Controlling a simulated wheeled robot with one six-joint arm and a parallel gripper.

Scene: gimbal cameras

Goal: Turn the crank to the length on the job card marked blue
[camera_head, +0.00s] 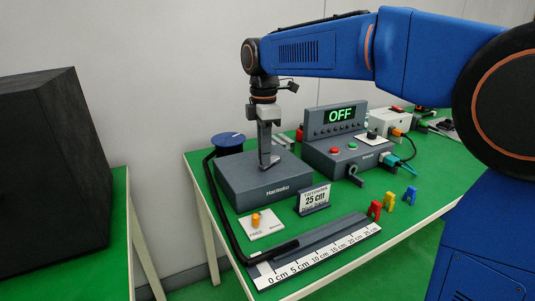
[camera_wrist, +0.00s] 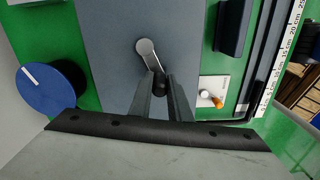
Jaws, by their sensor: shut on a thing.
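A crank (camera_wrist: 149,52) with a silver arm and a dark handle sits on top of the grey box (camera_head: 265,187). My gripper (camera_head: 265,163) reaches down onto it from above. In the wrist view my gripper (camera_wrist: 161,82) has its fingers closed around the dark handle. A small card (camera_head: 315,198) on a dark stand reads "25 cm"; I cannot make out a blue mark on it. A white ruler (camera_head: 318,256) runs from 0 to 25 cm. A black hose (camera_head: 228,222) lies with its end beside the ruler's lower part, roughly 5 to 10 cm.
A blue drum (camera_head: 228,143) stands behind the box. A white plate with an orange knob (camera_head: 255,219) is in front. A console (camera_head: 345,150) shows "OFF". Red, yellow and blue clips (camera_head: 390,202) stand at the table's right edge. A black block (camera_head: 50,170) is far left.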

